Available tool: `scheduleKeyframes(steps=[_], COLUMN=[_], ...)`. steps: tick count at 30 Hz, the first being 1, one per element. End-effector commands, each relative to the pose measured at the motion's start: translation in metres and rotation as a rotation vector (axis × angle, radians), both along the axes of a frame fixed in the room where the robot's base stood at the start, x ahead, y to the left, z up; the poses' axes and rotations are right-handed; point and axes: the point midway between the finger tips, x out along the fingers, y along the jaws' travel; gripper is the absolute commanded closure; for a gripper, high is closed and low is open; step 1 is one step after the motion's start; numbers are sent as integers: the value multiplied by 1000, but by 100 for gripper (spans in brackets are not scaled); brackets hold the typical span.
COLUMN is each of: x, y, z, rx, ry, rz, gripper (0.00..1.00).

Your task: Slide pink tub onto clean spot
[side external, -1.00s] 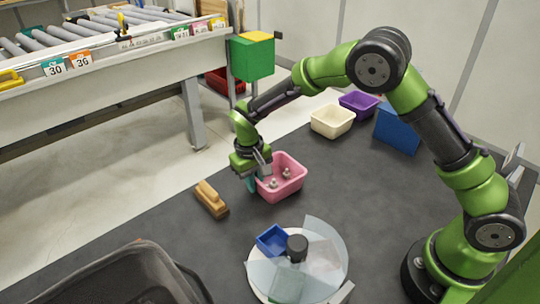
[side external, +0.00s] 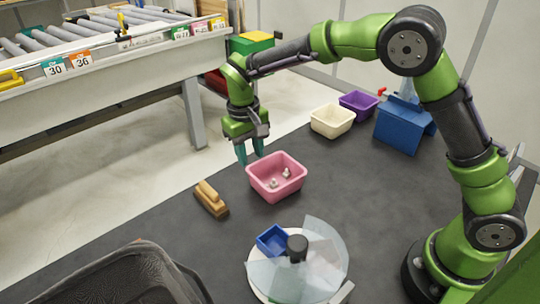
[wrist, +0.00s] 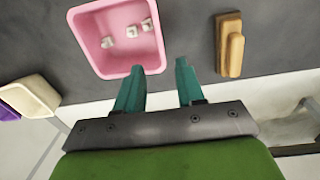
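The pink tub (side external: 276,183) sits upright on the dark table, with several small whitish pieces inside; it also shows in the wrist view (wrist: 121,62). My gripper (side external: 250,156) is above and behind the tub's far left rim, its teal fingers pointing down. No distinct clean spot can be made out on the dark surface.
A round stand with clear panels and a blue tub (side external: 272,240) is in front. Cream (side external: 332,121) and purple (side external: 358,104) tubs and a blue box (side external: 404,127) stand behind right. A dark bin (side external: 110,275) is front left.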

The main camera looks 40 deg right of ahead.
Motion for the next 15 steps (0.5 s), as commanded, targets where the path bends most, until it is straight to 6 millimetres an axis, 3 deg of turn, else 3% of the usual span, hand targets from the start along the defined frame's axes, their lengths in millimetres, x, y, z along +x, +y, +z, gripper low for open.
scheduleKeyframes(steps=[6,15], x=[1,0], y=[4,5], z=[44,66], rx=[1,0], ry=[-3,0], rz=[1,1], gripper=[62,62])
